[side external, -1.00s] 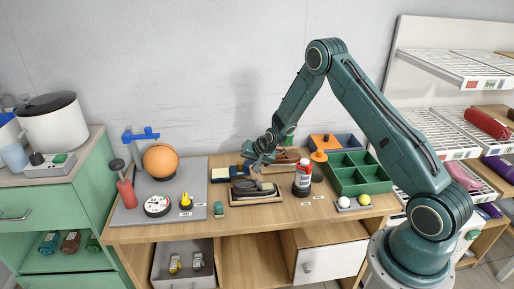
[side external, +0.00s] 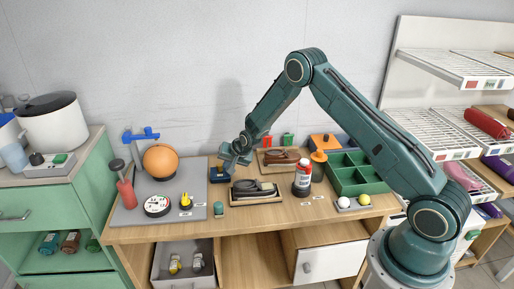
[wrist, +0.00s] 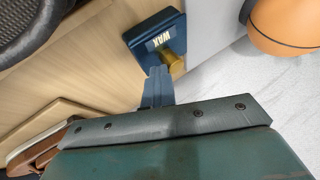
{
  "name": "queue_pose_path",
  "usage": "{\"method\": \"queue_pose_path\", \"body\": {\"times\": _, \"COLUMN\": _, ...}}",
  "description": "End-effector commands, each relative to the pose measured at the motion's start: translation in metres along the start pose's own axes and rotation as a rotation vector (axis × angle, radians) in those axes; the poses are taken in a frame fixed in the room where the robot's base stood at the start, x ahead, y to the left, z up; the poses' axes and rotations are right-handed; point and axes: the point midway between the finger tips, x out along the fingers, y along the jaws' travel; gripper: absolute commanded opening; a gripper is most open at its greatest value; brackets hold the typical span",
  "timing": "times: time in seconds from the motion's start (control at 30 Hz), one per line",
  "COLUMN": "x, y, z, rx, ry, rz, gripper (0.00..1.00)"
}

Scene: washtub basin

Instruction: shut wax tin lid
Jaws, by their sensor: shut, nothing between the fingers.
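The wax tin (wrist: 133,37) is a dark blue square box with a white label reading WAX in the wrist view. A brass-coloured knob (wrist: 174,63) shows at its edge nearest my fingers. In the side view the tin (side external: 218,177) sits on the bench beside the grey mat. My gripper (wrist: 158,76) is shut and empty, with its fingertips close to the knob; I cannot tell whether they touch. In the side view my gripper (side external: 229,166) is at the tin's right side and hides part of it. How far the lid stands open is unclear.
An orange ball (side external: 160,161) stands on the grey mat (side external: 137,208) left of the tin.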

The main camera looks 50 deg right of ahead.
Motion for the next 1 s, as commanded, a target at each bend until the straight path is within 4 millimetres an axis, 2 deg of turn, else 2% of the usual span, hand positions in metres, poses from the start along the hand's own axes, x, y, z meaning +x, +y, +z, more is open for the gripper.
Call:
{"method": "queue_pose_path", "body": {"times": 0.03, "x": 0.001, "y": -0.005, "z": 0.002, "rx": -0.004, "ry": -0.003, "rz": -0.014, "gripper": 0.00}}
{"method": "queue_pose_path", "body": {"times": 0.23, "x": -0.003, "y": 0.001, "z": 0.002, "rx": -0.003, "ry": -0.003, "rz": -0.013, "gripper": 0.00}}
{"method": "queue_pose_path", "body": {"times": 0.53, "x": -0.019, "y": 0.035, "z": 0.000, "rx": 0.002, "ry": -0.001, "rz": -0.001, "gripper": 0.00}}
{"method": "queue_pose_path", "body": {"times": 1.0, "x": -0.080, "y": 0.036, "z": -0.001, "rx": 0.001, "ry": 0.002, "rz": -0.001, "gripper": 0.00}}
